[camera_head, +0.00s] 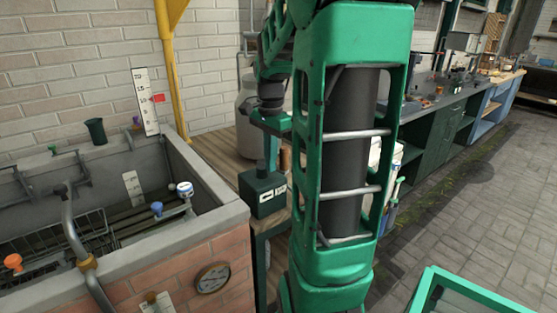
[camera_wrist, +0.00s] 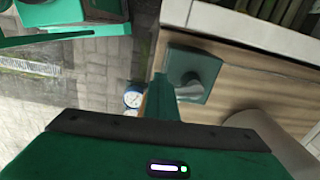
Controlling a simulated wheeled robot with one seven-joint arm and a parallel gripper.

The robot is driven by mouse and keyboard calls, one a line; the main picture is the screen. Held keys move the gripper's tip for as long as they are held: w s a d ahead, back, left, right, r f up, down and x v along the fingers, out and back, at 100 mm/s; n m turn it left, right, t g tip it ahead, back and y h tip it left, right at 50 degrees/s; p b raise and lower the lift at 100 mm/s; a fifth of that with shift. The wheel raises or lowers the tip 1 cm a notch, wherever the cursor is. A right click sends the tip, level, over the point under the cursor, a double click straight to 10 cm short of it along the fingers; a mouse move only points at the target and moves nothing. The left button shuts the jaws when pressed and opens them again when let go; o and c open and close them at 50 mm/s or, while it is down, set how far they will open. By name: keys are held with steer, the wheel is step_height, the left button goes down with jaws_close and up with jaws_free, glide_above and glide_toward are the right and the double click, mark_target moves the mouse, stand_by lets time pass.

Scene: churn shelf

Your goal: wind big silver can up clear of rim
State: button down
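A big silver can (camera_head: 246,118) stands on wooden boards behind the tank, partly hidden by my green arm. A curved grey metal surface in the wrist view (camera_wrist: 270,135) may be its side. The stone tank's rim (camera_head: 215,185) is at the left. A dark green box (camera_head: 263,193) with a small label and a knob on top stands beside the tank's right end. A green square with a grey knob, likely this box, shows in the wrist view (camera_wrist: 208,72). My gripper is near it; its green body fills the bottom of the wrist view, and its fingertips cannot be made out.
Inside the tank are a wire rack (camera_head: 50,245) and a second scale (camera_head: 132,188). Paved floor (camera_head: 470,220) is free at right.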

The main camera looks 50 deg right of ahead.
steer(key=w+a, duration=0.5)
steer(key=w, duration=0.2)
steer(key=c, duration=2)
jaws_free()
steer(key=shift+c, duration=0.2)
step_height(320, 180, up, 11)
steer(key=shift+f, duration=0.15)
steer(key=s+a+f+n, duration=0.4)
steer(key=s+f+n, duration=0.3)
steer(key=s, duration=0.4)
steer(key=s+a+f+n, duration=0.4)
steer(key=s+f+n, duration=0.2)
steer(key=s, duration=0.5)
step_height(320, 180, down, 2)
steer(key=shift+s+a+n, duration=0.15)
steer(key=shift+s+n, duration=0.15)
steer(key=shift+n, duration=0.1)
